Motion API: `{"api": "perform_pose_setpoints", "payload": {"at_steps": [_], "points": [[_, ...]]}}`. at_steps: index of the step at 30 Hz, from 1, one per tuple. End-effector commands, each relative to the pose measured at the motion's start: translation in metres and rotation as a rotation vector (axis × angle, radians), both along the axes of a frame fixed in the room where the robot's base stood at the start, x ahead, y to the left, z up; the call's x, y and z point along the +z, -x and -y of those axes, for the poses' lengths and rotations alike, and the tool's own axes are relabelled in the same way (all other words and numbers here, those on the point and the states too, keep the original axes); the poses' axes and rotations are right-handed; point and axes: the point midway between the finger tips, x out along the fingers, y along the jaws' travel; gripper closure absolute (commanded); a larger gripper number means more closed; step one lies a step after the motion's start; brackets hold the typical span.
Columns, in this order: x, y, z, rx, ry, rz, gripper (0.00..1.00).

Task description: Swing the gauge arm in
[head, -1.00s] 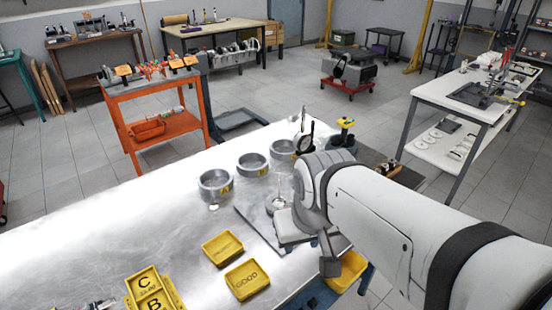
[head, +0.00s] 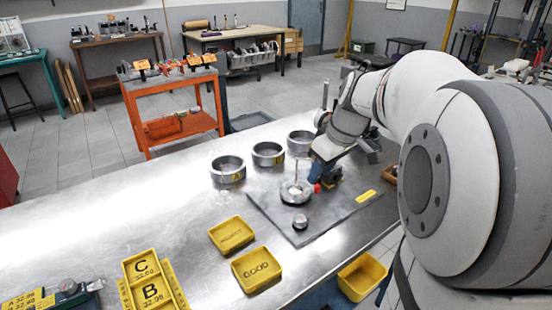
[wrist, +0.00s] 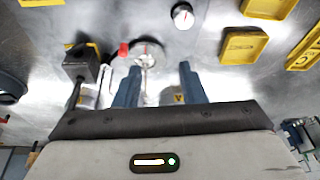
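A grey plate (head: 340,212) lies on the metal bench and carries a round silver fixture (head: 296,193) with an upright thin post. A red tip (head: 317,188) shows beside the fixture, and also in the wrist view (wrist: 124,50). A small round dial-like piece (head: 300,222) sits nearer on the plate; in the wrist view its white face (wrist: 182,15) shows. Which part is the gauge arm, I cannot tell. My gripper (head: 322,174) is low over the plate, just right of the fixture. In the wrist view its blue fingers (wrist: 160,80) stand apart with nothing gripped between them.
Several grey rings (head: 228,170) with yellow labels stand behind the plate. Yellow trays (head: 257,268) lie in front, and a yellow bin (head: 361,277) sits off the bench edge. In the wrist view a dark block (wrist: 80,63) is close left of my fingers. The left bench is mostly clear.

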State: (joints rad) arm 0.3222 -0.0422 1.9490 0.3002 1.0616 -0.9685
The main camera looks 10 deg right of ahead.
Motion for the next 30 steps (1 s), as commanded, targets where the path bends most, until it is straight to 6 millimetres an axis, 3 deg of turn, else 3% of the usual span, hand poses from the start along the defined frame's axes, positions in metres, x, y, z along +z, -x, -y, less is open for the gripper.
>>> {"api": "perform_pose_setpoints", "payload": {"at_steps": [1,6,9,24,30], "points": [[-0.02,-0.015,0.015,0.035,-0.006,0.013,0.63],[-0.033,-0.045,0.044,0.146,-0.015,0.061,0.63],[-0.037,-0.052,0.05,0.174,-0.016,0.074,0.63],[-0.098,-0.072,0.034,0.18,-0.016,0.075,0.63],[-0.105,-0.074,0.032,0.179,-0.014,0.077,0.63]]}}
